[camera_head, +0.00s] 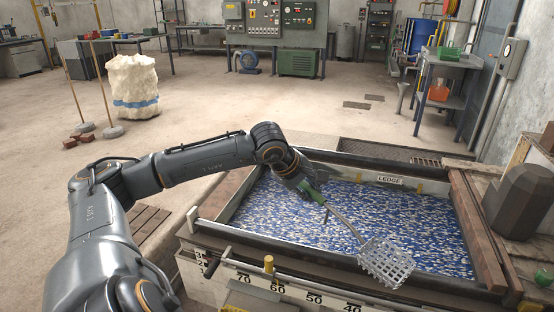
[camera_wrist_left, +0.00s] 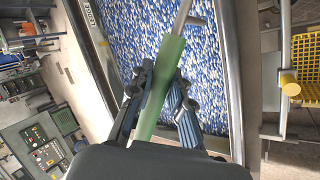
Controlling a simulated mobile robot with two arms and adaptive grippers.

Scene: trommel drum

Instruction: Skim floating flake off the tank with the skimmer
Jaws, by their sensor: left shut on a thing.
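The skimmer has a green handle (camera_wrist_left: 167,85), a thin metal shaft and a square perforated metal head (camera_head: 386,262). My left gripper (camera_head: 308,190) is shut around the green handle, over the tank's left part. The wrist view shows both fingers (camera_wrist_left: 162,82) on either side of the handle. The skimmer slants down to the right, its head over the near side of the tank (camera_head: 232,272) and overlapping the near rim in view. I cannot tell whether the head touches anything. Pale floating flake (camera_head: 270,215) covers the blue water. My right gripper is not in view.
A far rim label reads LEDGE (camera_head: 390,181). The near wall carries a number scale and a yellow knob (camera_head: 268,264). A brown board (camera_head: 472,225) lines the right side. A dark rounded block (camera_head: 520,200) stands at the right. A white sack (camera_head: 134,85) stands on open floor behind.

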